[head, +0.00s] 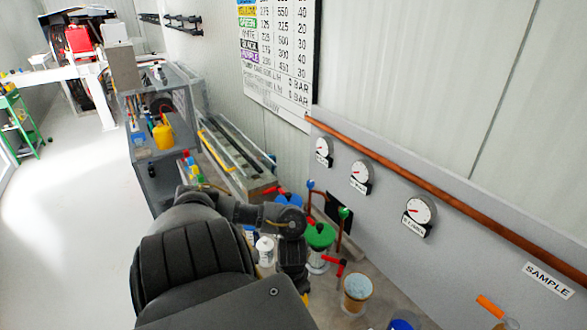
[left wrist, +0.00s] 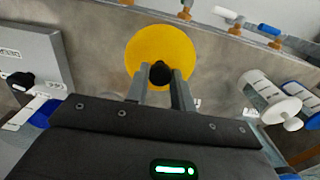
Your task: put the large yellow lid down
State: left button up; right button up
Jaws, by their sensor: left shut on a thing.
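The large yellow lid (left wrist: 160,48) is a round yellow disc with a black knob (left wrist: 160,73) in the left wrist view. My left gripper (left wrist: 161,78) is shut on the knob, with one grey finger on each side. The lid shows beyond the fingertips over a grey-brown surface. I cannot tell whether it touches that surface. In the head view my left arm reaches over the bench, and most of the gripper and lid are hidden behind it. My right gripper is in neither view.
Near my arm stand a green-topped vessel (head: 319,236), a white bottle (head: 265,250) and a pale-blue-topped bucket (head: 357,290). A wall panel carries several gauges (head: 419,212). The wrist view shows white containers (left wrist: 272,100) at right and a grey box (left wrist: 35,60) at left.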

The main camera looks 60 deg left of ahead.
pick_arm(q)
jog(key=a+f, duration=0.1)
jog(key=w+a+f, duration=0.1)
jog(key=shift+w+f, duration=0.15)
jog(key=shift+f, duration=0.25)
jog(key=shift+w+a+f, duration=0.1)
jog(key=shift+a+f, duration=0.05)
jog(key=shift+f, duration=0.75)
jog(key=shift+w+a+f, duration=0.1)
jog(key=shift+f, duration=0.8)
jog(key=shift+s+f, duration=0.1)
jog(key=o, duration=1)
notch_tip(320, 180, up, 12)
